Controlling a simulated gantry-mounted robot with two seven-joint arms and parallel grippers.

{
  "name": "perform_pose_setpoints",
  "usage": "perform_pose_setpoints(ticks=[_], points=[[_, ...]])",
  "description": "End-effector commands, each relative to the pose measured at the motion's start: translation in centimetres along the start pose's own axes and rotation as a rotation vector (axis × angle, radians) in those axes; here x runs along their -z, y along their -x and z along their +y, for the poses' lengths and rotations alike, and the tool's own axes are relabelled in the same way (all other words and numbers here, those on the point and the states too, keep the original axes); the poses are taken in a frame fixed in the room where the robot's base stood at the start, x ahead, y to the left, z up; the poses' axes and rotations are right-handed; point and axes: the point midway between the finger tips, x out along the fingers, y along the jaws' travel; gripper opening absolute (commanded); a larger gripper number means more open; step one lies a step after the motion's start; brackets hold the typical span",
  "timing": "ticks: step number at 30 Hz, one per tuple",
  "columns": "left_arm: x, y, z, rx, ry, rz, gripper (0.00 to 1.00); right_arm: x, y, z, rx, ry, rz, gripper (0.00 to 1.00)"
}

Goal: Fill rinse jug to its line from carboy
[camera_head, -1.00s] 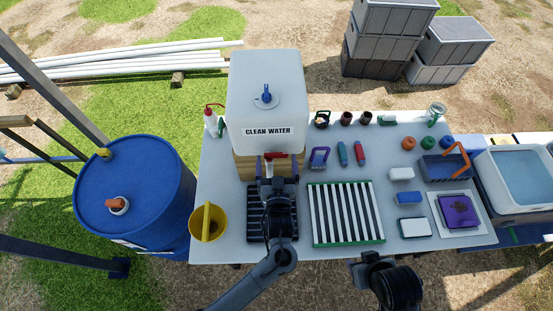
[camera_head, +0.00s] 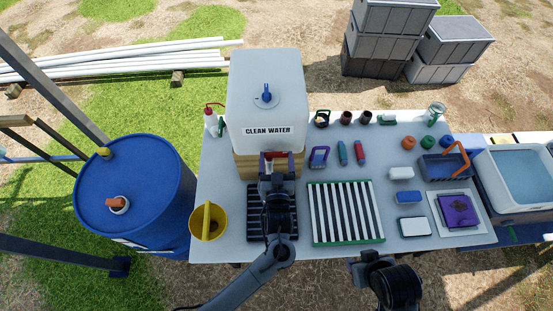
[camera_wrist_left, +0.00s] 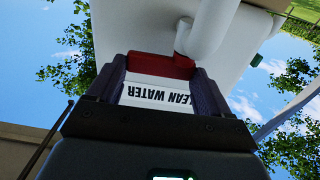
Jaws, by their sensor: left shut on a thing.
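The white carboy (camera_head: 250,95), labelled CLEAN WATER, stands on a wooden block at the back left of the table. My left gripper (camera_head: 276,163) is at its front, shut on the red tap handle (camera_wrist_left: 160,66). The white spout (camera_wrist_left: 208,30) shows beside the fingers in the left wrist view. Below lies a dark ribbed tray (camera_head: 257,222), partly covered by my left arm. I cannot make out a rinse jug or fill line under the tap. My right gripper (camera_head: 368,262) is at the table's front edge; its jaws are unclear.
A yellow bucket (camera_head: 217,228) stands left of the tray, beside a blue drum (camera_head: 130,190). A striped rack (camera_head: 345,238) lies to the right.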

Motion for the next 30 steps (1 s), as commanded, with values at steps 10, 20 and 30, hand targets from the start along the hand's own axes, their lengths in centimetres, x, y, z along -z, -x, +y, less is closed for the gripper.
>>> perform_pose_setpoints(ticks=[10, 20, 30], points=[[0.2, 0.3, -0.7, -0.163, -0.004, 0.0, 0.49, 0.5, 1.5, 0.1, -0.003, 0.004, -0.001, 0.43], [0.0, 0.6, -1.5, -0.426, -0.005, 0.0, 0.49, 0.7, 2.2, 0.3, -0.006, 0.008, -0.001, 0.43], [-0.1, 0.8, -1.9, -0.622, -0.003, 0.0, 0.49, 0.6, 1.8, 0.2, -0.004, 0.005, -0.001, 0.43]])
